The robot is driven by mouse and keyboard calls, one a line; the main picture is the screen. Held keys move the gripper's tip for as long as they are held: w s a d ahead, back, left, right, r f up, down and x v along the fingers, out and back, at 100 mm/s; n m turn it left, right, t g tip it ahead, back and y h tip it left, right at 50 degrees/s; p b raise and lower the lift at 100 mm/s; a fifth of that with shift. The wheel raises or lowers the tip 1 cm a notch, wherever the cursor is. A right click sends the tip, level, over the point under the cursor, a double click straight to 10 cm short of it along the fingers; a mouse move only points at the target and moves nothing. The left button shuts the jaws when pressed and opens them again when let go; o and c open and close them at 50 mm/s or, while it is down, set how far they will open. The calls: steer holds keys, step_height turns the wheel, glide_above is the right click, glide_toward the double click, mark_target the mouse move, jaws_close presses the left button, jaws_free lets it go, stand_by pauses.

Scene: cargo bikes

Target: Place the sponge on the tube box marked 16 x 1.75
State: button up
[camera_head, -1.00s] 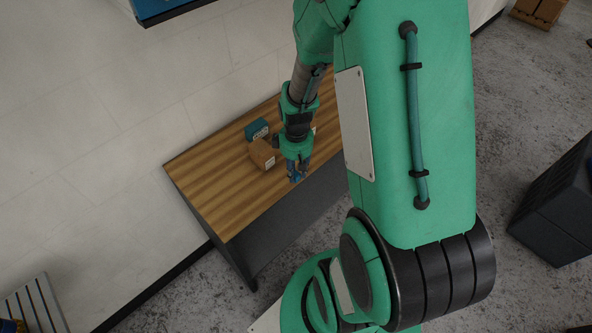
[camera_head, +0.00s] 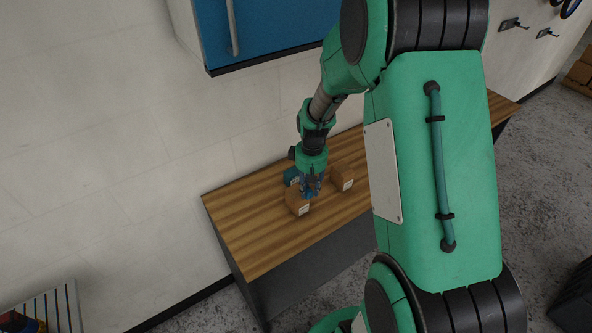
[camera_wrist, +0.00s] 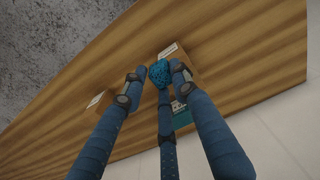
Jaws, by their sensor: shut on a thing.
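My gripper (camera_head: 312,187) points down over the wooden bench, among the boxes. In the wrist view my gripper (camera_wrist: 157,76) has its fingertips closed around a blue speckled sponge (camera_wrist: 159,73). The sponge appears above a brown box with a white label (camera_wrist: 168,50), but I cannot tell whether they touch. That box seems to be the left brown box (camera_head: 296,203) in the head view. A second brown box (camera_head: 344,178) stands to the right, and a teal box (camera_head: 290,176) stands behind, partly hidden by my gripper. The size markings are too small to read.
The bench top (camera_head: 245,215) is bare to the left of the boxes. A blue wall cabinet (camera_head: 270,30) hangs above the bench against the pale wall. A slatted rack (camera_head: 55,305) stands at the lower left.

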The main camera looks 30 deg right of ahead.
steer(key=shift+w+a+r, duration=0.1)
steer(key=shift+w+r, duration=0.15)
steer(key=shift+w, duration=0.25)
steer(key=shift+w+a+r, duration=0.1)
steer(key=shift+w+r, duration=0.15)
steer(key=shift+w, duration=0.2)
steer(key=shift+d, duration=0.1)
glide_above(296, 170)
steer(key=shift+w+f, duration=0.1)
steer(key=shift+f, duration=0.65)
steer(key=shift+f, duration=1.75)
steer(key=shift+f, duration=0.1)
steer(key=o, duration=0.7)
steer(key=shift+o, duration=0.2)
